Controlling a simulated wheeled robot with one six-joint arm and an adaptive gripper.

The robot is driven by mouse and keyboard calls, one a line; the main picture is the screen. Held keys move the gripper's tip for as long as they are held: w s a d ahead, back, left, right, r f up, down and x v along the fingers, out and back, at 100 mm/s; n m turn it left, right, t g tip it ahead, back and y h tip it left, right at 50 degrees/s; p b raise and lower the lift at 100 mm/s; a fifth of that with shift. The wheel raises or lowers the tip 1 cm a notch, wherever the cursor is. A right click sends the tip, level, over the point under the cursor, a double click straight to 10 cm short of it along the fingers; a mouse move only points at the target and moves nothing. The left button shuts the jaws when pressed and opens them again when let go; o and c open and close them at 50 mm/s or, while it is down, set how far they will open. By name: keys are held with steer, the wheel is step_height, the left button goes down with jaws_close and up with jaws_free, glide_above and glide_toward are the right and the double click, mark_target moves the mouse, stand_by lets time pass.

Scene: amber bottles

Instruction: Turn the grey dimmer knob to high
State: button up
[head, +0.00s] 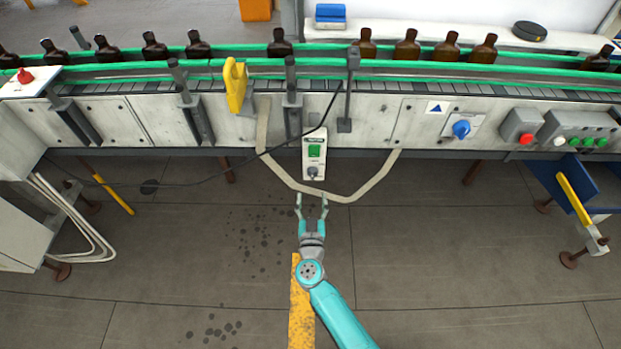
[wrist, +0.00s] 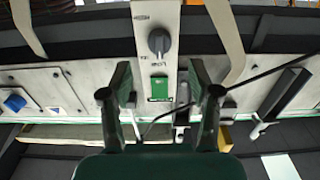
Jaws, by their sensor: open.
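The grey dimmer knob (head: 313,172) sits at the lower end of a narrow white control box (head: 314,152) on the front of the conveyor, below a green switch (head: 314,151). In the wrist view the picture is upside down, and the dark grey knob (wrist: 159,41) shows above the green switch (wrist: 159,88). Its small labels are too small to read for sure. My gripper (head: 311,198) is open and empty, just below the knob in the head view and apart from it. In the wrist view its fingers (wrist: 160,85) stand on either side of the box.
A pale hose (head: 345,198) loops under the box. A black cable (head: 215,180) runs to the left. A blue knob (head: 461,129) and several buttons (head: 588,142) are at right. Brown bottles (head: 281,43) stand on the conveyor. The floor around my arm is largely clear.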

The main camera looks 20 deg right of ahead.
mark_target(313, 179)
steer(key=x, duration=0.8)
steer(key=shift+w+d, duration=0.1)
steer(key=shift+w, duration=0.05)
steer(key=shift+c, duration=0.3)
steer(key=c, duration=1.1)
